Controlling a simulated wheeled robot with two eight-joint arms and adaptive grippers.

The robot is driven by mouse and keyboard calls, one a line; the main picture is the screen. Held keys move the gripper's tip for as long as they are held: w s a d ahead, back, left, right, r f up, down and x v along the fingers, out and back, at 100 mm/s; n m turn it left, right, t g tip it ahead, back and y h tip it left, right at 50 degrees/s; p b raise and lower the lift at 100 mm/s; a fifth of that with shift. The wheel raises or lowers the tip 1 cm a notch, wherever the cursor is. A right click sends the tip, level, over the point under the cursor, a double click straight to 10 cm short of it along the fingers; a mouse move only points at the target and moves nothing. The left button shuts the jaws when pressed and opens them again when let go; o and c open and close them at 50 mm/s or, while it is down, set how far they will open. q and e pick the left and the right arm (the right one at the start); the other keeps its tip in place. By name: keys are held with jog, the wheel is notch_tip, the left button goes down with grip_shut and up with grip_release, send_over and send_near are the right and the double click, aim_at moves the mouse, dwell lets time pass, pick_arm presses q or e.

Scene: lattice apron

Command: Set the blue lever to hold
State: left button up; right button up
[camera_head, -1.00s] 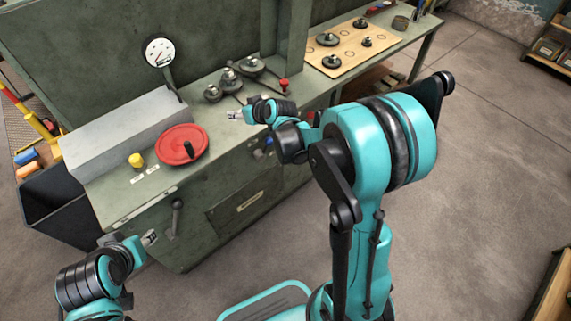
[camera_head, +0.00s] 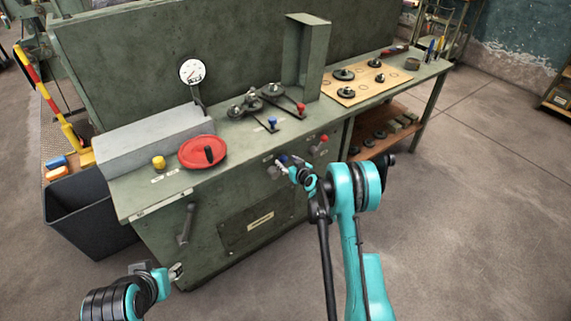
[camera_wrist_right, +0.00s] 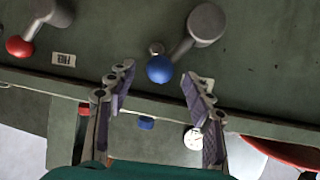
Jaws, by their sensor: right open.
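The blue lever has a blue ball knob (camera_wrist_right: 160,69) on a grey arm from a round hub. It sits on the bench's front panel, where its knob (camera_head: 282,159) shows small in the head view. My right gripper (camera_head: 282,169) is in front of that panel. In the wrist view the right gripper (camera_wrist_right: 157,82) is open, its fingers on either side of the blue knob's line, with the knob just beyond the tips. No contact shows. My left gripper (camera_head: 176,271) is low at the bench's left front; its opening is too small to judge.
A red-knobbed lever (camera_head: 322,139) sits beside the blue one, with a small label plate (camera_wrist_right: 64,59) between them. On the bench top are a blue knob (camera_head: 272,121), a red knob (camera_head: 301,107) and a red handwheel (camera_head: 203,152). A dark bin (camera_head: 90,212) stands left.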

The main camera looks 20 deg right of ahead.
jog(key=shift+b+x, duration=0.3)
jog(key=shift+x, duration=1.15)
grip_shut()
